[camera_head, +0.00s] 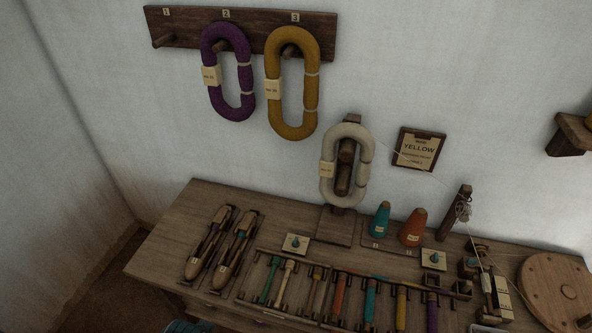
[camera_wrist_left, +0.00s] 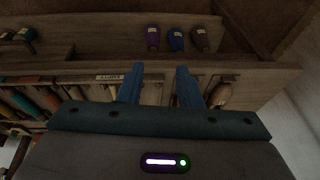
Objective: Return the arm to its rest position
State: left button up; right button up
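My left gripper (camera_wrist_left: 159,80) shows in the left wrist view with its two blue fingers apart and nothing between them. The fingers point toward a wooden bench front, with shelves beyond. A small blue patch at the bottom edge of the head view may be part of my left arm or gripper. My right gripper is in neither view.
The wooden bench (camera_head: 165,255) holds two shuttles (camera_head: 234,250), a rack of coloured bobbins (camera_head: 340,297), two cones (camera_head: 412,228) and a wooden wheel (camera_head: 556,288). A white skein (camera_head: 327,180) hangs on a stand. Purple (camera_head: 212,45) and yellow (camera_head: 273,65) skeins hang from wall pegs.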

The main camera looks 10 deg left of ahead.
pick_arm(q)
jog(key=s+a+f+g+b, duration=0.1)
jog(key=s+f+b, duration=0.1)
jog(key=f, duration=1)
jog(key=s+a+f+b, duration=0.1)
jog(key=s+f, duration=0.1)
jog(key=f, duration=1.1)
jog(key=s+a+f+g+b, duration=0.1)
jog(key=s+f+b, duration=0.2)
jog(key=s+f, duration=1.4)
notch_tip(320, 180, down, 3)
jog(key=shift+s+r+b, duration=0.1)
jog(key=shift+s+b, duration=0.05)
jog(key=shift+b, duration=0.2)
